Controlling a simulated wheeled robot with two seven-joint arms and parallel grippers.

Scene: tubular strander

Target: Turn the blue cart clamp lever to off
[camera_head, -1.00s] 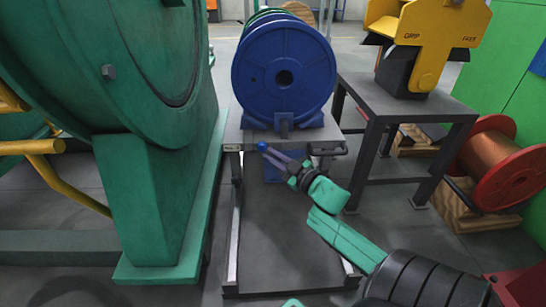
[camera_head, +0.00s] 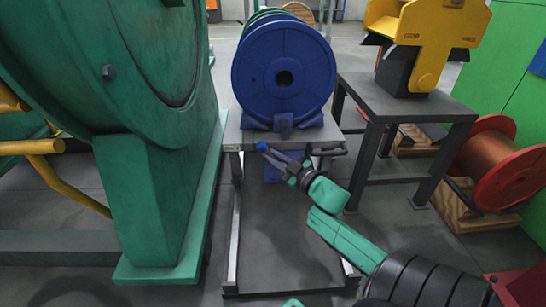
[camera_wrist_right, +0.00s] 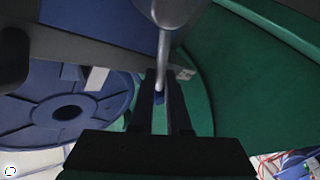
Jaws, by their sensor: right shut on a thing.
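The cart (camera_head: 233,138) stands in the middle of the head view with a blue reel (camera_head: 262,95) on its top. The clamp lever's blue knob (camera_head: 262,146) shows at the cart's front edge, left of centre. My right gripper (camera_head: 270,154) reaches up to it from the lower right and is shut on the lever. In the right wrist view, a grey metal rod of the lever (camera_wrist_right: 163,50) runs down between the two dark fingers (camera_wrist_right: 160,105), with a bit of blue at its end. The fingers hide part of the lever. My left gripper is not in view.
A large green machine housing (camera_head: 150,200) stands close on the left. A dark table (camera_head: 420,108) with a yellow machine (camera_head: 440,50) stands right of the cart. A red-flanged copper spool (camera_head: 525,180) is at the far right. Floor between is clear.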

